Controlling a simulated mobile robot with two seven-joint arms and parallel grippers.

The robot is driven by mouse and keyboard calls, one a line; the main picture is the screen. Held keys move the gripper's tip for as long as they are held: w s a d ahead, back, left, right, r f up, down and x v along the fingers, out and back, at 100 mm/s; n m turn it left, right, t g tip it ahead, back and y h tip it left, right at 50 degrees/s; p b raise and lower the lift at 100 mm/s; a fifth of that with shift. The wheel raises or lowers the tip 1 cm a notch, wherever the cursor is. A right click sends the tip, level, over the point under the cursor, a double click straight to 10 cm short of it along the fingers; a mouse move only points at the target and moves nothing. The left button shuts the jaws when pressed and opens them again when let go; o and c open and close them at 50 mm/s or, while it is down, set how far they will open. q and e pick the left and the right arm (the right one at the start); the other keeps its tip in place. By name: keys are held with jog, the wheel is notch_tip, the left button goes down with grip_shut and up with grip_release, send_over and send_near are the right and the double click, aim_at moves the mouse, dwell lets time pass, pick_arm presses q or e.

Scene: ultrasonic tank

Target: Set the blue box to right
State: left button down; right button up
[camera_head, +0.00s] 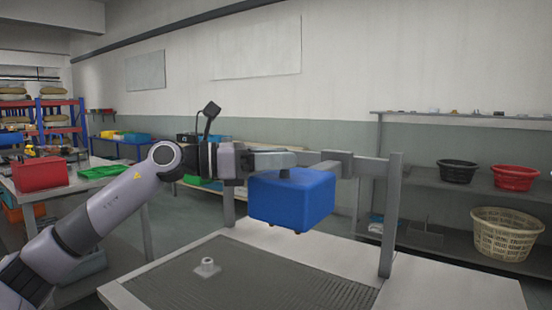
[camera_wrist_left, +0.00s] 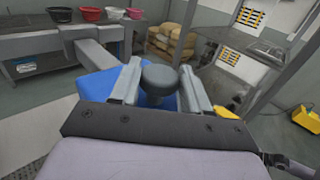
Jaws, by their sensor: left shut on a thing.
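The blue box (camera_head: 291,199) hangs in the air above the back part of the white-rimmed table in the head view. It looks close to level, with small feet under it. My left gripper (camera_head: 284,162) reaches in from the left and is shut on the dark knob on top of the box. In the left wrist view, my left gripper's two fingers (camera_wrist_left: 158,85) stand on either side of the round dark knob (camera_wrist_left: 159,78), with the blue box (camera_wrist_left: 97,88) below, partly hidden by the gripper. My right gripper is in neither view.
The table has a ribbed grey mat (camera_head: 250,275) with a small pale fitting (camera_head: 207,267) on it. A grey post frame (camera_head: 390,215) stands close to the right of the box. Bare white tabletop (camera_head: 450,290) lies right of the post. Shelves with baskets (camera_head: 505,235) stand behind.

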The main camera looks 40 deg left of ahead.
pick_arm(q)
jog(key=shift+d, duration=0.2)
jog(key=c, duration=0.9)
grip_release()
jog(key=o, duration=0.3)
jog(key=shift+d, duration=0.15)
jog(key=shift+o, duration=0.2)
jog(key=shift+s+a+f+b, duration=0.2)
jog(key=shift+a+b, duration=0.2)
jog(key=b+v, duration=0.6)
jog(key=shift+s+r, duration=0.2)
